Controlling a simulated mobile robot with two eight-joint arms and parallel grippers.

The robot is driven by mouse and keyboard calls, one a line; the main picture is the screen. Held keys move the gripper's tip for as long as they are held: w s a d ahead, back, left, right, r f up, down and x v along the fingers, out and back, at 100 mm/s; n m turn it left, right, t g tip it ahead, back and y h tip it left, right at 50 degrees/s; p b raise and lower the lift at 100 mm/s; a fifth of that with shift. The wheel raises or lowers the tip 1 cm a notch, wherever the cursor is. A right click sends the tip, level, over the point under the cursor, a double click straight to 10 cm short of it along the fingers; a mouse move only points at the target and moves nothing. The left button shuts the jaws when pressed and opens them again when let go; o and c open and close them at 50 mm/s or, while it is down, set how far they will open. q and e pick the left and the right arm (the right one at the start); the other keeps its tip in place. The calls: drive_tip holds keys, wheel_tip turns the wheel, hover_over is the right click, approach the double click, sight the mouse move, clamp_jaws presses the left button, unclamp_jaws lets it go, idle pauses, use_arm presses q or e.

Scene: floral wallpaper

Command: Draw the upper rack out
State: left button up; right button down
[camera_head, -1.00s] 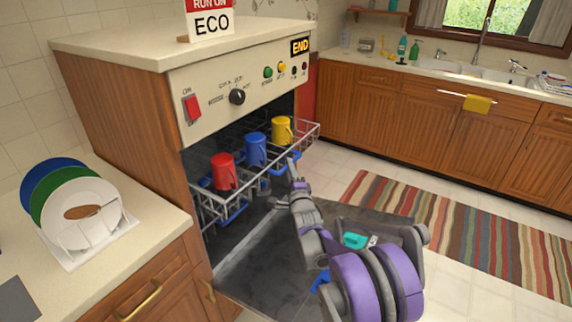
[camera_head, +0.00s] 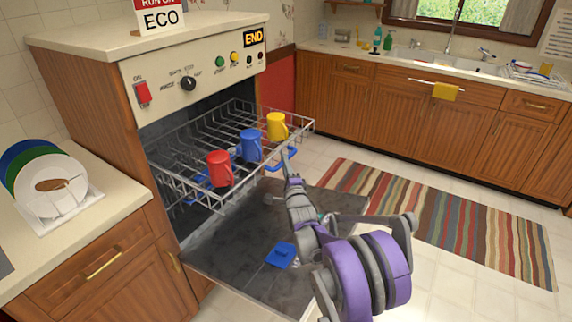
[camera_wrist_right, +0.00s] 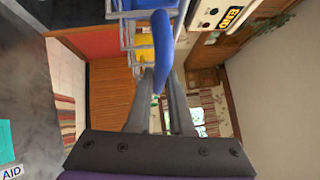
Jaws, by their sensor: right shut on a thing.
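The upper rack (camera_head: 180,150) is a grey wire basket extending well out of the dishwasher, above the open door. A red mug (camera_head: 219,169), a blue mug (camera_head: 249,146) and a yellow mug (camera_head: 277,127) stand along its front part. Blue handle pieces show on the rack's front. My right gripper (camera_head: 287,160) is at the front, below the yellow mug. In the wrist view, its fingers are shut on a blue handle (camera_wrist_right: 162,45), with rack wires beyond. My left gripper is not in view.
The dishwasher door (camera_head: 235,255) lies open below the rack, with a blue piece (camera_head: 281,255) on it. A plate rack (camera_head: 70,212) stands on the left counter (camera_head: 110,215). A striped rug (camera_head: 440,225) lies on the floor at right.

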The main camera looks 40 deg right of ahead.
drive_tip(key=shift+s+d, duration=0.1)
drive_tip(key=shift+s, duration=0.2)
drive_tip(key=c, duration=0.8)
unclamp_jaws()
drive_tip(key=v, duration=1)
drive_tip(key=shift+s+f, duration=0.1)
drive_tip(key=shift+s, duration=0.25)
drive_tip(key=shift+a, duration=0.2)
